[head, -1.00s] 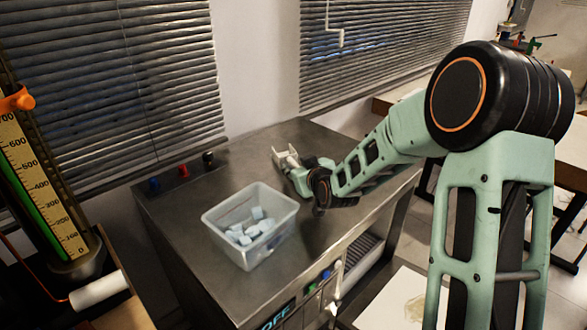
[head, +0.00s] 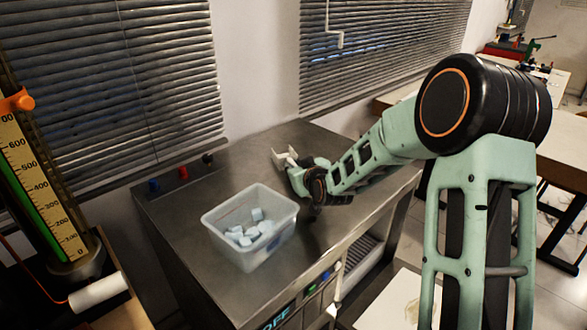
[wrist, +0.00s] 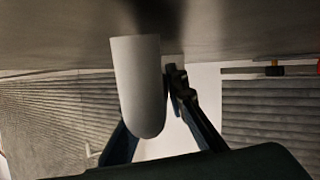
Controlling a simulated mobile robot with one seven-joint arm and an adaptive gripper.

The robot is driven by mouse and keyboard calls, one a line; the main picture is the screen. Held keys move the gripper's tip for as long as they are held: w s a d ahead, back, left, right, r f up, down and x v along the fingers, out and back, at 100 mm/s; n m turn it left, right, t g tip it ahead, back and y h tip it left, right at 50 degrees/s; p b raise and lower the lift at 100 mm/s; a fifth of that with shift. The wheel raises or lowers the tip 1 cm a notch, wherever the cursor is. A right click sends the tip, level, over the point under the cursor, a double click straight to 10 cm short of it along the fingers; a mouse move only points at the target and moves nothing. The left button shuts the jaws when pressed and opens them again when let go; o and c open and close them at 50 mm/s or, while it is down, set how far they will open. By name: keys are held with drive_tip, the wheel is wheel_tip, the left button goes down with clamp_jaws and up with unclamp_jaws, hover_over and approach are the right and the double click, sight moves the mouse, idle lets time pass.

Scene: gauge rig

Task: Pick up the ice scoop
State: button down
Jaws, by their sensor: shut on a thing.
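The ice scoop (head: 280,158) is a small pale piece at the tip of my gripper, over the far part of the metal counter in the head view. In the wrist view the scoop (wrist: 138,85) is a grey-white, round-ended piece between the dark fingers. My gripper (head: 291,163) is shut on it. One finger shows along the scoop's right side in the wrist view; the other is partly hidden behind it. I cannot tell whether the scoop touches the counter.
A clear plastic bin (head: 249,228) with several pale blue ice cubes stands on the counter (head: 185,222), in front of and left of my gripper. Small coloured knobs (head: 183,173) line the back left edge. A tall gauge (head: 35,185) stands at far left. Window blinds are behind.

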drive_tip(key=shift+r, duration=0.1)
drive_tip(key=shift+r, duration=0.7)
drive_tip(key=s+r, duration=0.1)
drive_tip(key=r, duration=0.1)
drive_tip(key=s+r+p, duration=0.1)
drive_tip(key=s+r, duration=0.1)
drive_tip(key=r, duration=0.1)
drive_tip(key=s+d+r, duration=0.1)
drive_tip(key=r, duration=0.1)
drive_tip(key=shift+s+r+p, duration=0.3)
drive_tip(key=shift+p, duration=0.1)
drive_tip(key=a+p+v, duration=0.1)
drive_tip(key=p+v, duration=0.1)
drive_tip(key=v, duration=0.7)
drive_tip(key=w+f+b, duration=0.4)
drive_tip(key=w, duration=0.1)
drive_tip(key=shift+w+d+f, duration=0.1)
drive_tip(key=shift+w+f, duration=0.1)
drive_tip(key=shift+f, duration=0.2)
drive_tip(key=shift+f+b, duration=2.55)
drive_tip(key=shift+f, duration=0.65)
drive_tip(key=shift+f+b, duration=0.7)
drive_tip(key=shift+f, duration=0.05)
